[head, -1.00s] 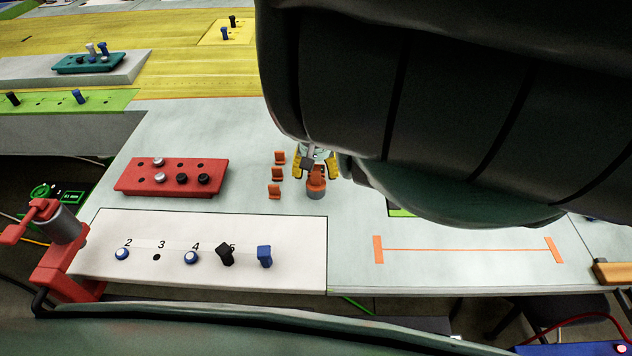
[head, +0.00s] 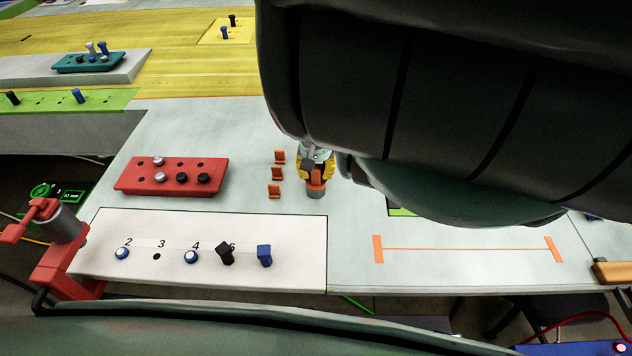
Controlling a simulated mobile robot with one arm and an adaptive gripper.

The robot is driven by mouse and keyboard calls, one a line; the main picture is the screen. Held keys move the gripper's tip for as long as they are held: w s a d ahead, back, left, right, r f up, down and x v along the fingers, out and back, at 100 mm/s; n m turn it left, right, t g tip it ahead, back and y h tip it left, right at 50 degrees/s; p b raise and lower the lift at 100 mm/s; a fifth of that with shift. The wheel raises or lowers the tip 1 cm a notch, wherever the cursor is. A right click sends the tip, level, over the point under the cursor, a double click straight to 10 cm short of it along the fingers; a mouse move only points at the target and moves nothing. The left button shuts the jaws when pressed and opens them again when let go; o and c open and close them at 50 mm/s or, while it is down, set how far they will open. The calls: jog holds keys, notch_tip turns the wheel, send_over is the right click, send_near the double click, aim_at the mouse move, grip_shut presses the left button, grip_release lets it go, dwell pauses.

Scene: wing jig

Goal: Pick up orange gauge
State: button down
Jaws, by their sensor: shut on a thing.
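The orange gauge (head: 316,187) stands upright on the pale grey table just right of several small orange brackets. Its top is orange and its base is grey. My gripper (head: 316,171), with yellow fingers, is above it and shut on its upper part. The fingers partly hide the top of the gauge. The grey base appears to rest on the table, though I cannot tell for certain. My dark arm covers the upper right of the view.
Small orange brackets (head: 276,174) stand close left of the gauge. A red block with pegs (head: 172,190) lies farther left. A white numbered panel (head: 180,280) with several pegs is in front. The table is clear around the orange line (head: 465,249) at right.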

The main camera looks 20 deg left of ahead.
jog(key=shift+r, duration=0.1)
dwell(0.5)
jog(key=shift+w+r, duration=0.1)
jog(key=shift+r, duration=0.65)
jog(key=shift+s+d+r, duration=0.1)
jog(key=shift+s+r, duration=0.05)
jog(key=shift+r, duration=0.45)
jog(key=shift+s+d+r, duration=0.1)
jog(key=shift+r, duration=0.5)
jog(key=s+d+p, duration=0.8)
jog(key=s+p, duration=0.5)
jog(key=p, duration=0.2)
jog(key=shift+r, duration=0.45)
jog(key=shift+s+d, duration=0.1)
jog(key=shift+d, duration=0.05)
